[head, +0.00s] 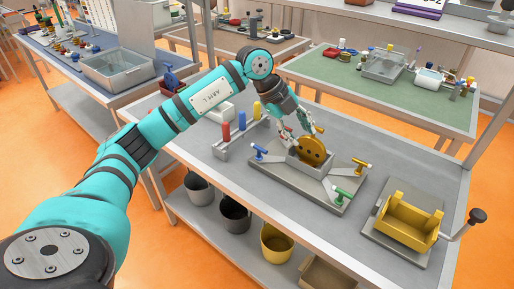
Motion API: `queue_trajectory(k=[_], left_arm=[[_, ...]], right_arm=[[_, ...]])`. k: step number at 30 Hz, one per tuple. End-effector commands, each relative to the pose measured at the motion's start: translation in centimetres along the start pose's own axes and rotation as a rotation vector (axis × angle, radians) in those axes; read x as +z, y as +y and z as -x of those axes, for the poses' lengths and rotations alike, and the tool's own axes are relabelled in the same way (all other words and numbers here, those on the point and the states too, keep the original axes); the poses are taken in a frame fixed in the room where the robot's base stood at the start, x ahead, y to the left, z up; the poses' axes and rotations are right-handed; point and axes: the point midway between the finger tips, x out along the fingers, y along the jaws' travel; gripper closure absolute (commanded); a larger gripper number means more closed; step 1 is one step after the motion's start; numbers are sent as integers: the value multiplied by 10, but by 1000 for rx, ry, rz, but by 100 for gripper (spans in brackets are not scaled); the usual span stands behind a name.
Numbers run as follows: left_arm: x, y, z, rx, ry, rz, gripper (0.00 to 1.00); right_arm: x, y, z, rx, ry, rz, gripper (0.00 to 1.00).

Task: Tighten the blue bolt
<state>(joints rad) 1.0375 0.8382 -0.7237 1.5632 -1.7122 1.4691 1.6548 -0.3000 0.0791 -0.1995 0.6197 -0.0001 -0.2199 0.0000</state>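A blue T-handled bolt (259,151) sits at the left side of a grey fixture (295,189) on the workbench. A gold disc (312,151) with dark holes stands upright in the fixture's middle holder. My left gripper (303,132) reaches down from behind with its fingers spread apart, close above and beside the disc. Whether a finger touches the disc I cannot tell. The gripper is to the right of the blue bolt and apart from it. A green T-handle (342,195) and a yellow T-handle (361,165) are on the fixture's other sides. My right gripper is out of view.
A rack with red (226,131), blue (241,114) and yellow (257,108) handles stands left behind the fixture. A yellow cradle with a crank (408,221) is at the right. Buckets (277,243) stand on the shelf below. The bench's front left is clear.

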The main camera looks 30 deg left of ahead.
Motion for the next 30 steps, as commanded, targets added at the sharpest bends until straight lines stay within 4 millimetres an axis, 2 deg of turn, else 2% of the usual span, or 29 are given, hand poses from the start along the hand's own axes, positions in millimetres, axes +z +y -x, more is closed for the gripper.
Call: queue_trajectory(k=[1,3,6,10,14,17,30], left_arm=[[30,7,25,60,-105,67,64],[60,21,52,133,-220,158,64],[85,36,81,199,-330,259,64],[99,46,96,236,-390,322,64],[104,51,86,244,-395,329,64],[109,57,70,245,-394,327,64],[139,83,-17,243,-389,325,64]], right_arm=[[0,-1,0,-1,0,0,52],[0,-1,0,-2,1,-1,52],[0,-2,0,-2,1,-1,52],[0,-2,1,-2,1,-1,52],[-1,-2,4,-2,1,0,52],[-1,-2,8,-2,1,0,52],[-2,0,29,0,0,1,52]])
